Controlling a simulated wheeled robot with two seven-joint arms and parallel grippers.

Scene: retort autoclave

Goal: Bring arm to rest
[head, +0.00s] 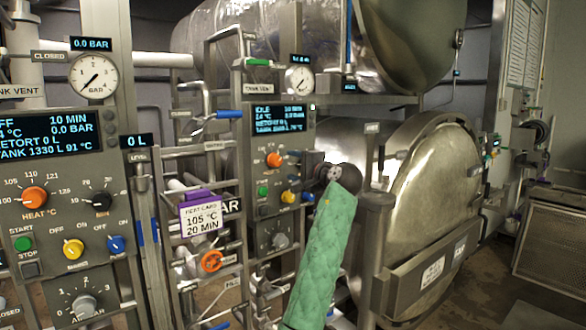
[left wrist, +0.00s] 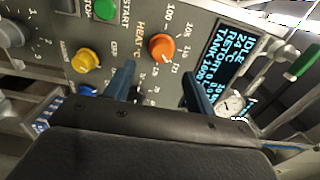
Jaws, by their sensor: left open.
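My left arm, in a green quilted sleeve (head: 322,250), rises from the bottom of the head view. Its dark gripper (head: 325,172) is in front of the right side of the middle control panel (head: 270,205). In the left wrist view my left gripper (left wrist: 160,78) has its two blue-grey fingers apart, with nothing between them. Beyond them are the panel's orange HEAT knob (left wrist: 162,46) and a lit display (left wrist: 230,72) reading IDLE. I cannot tell whether the fingertips touch the panel. My right gripper is in neither view.
A large round steel retort door (head: 435,210) stands just right of my arm. Pipes with blue-handled levers (head: 228,114) and a purple-topped card (head: 201,213) reading 105 °C, 20 MIN are to the left. Another control panel (head: 60,215) is at far left. Floor shows at lower right.

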